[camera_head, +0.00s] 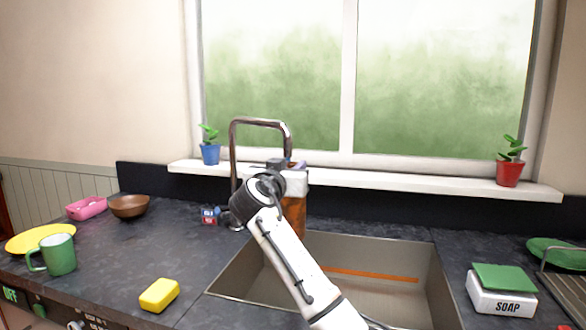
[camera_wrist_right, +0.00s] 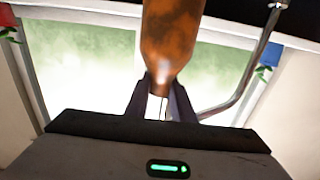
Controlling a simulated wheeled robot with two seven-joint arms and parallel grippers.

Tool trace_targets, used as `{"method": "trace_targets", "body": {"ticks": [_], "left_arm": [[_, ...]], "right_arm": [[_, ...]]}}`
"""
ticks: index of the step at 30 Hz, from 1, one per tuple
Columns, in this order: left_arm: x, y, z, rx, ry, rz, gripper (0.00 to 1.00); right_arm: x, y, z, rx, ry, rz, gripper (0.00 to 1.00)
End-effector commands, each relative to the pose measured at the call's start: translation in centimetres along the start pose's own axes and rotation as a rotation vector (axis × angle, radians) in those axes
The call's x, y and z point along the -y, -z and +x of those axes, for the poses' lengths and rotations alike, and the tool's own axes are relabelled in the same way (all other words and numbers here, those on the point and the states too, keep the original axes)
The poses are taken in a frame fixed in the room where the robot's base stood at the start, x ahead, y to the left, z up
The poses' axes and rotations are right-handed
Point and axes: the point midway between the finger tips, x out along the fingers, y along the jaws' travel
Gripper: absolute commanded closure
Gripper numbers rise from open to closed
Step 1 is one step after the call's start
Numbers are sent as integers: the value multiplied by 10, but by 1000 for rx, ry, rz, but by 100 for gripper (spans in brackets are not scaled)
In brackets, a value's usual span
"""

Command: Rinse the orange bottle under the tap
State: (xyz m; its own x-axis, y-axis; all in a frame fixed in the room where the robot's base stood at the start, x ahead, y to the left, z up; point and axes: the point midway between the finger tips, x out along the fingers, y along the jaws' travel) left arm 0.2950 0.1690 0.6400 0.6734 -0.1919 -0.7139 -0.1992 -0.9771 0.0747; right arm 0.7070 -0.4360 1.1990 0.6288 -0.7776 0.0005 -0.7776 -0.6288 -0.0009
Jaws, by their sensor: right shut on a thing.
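The orange bottle (camera_head: 294,222) shows dark brownish blotches in the right wrist view (camera_wrist_right: 172,35). My right gripper (camera_wrist_right: 160,98) is shut on its narrow end. In the head view my right wrist and arm hide part of the bottle, which is over the back left of the sink (camera_head: 400,302). The metal tap (camera_head: 232,150) rises behind the wrist, and its spout comes down close to the gripper. I see no clear water stream; the spout's end is hidden. It also shows in the right wrist view (camera_wrist_right: 238,98). My left gripper is not in view.
A soap box (camera_head: 500,303) with a green sponge-like top stands right of the sink. A yellow sponge (camera_head: 159,295), green mug (camera_head: 58,254), yellow plate (camera_head: 30,238) and brown bowl (camera_head: 128,206) are on the left counter. Potted plants stand on the windowsill (camera_head: 400,180).

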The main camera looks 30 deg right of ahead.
Motion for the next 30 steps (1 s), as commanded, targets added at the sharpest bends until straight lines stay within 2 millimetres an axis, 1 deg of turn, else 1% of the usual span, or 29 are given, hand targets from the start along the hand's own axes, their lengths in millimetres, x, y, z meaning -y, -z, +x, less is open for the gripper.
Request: {"method": "trace_targets", "body": {"ticks": [10,21,30], "left_arm": [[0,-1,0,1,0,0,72],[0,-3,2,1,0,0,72],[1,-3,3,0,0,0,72]], "right_arm": [[-1,0,0,0,0,0,100],[-11,0,4,-1,0,0,100],[-9,0,4,0,1,-1,100]]}}
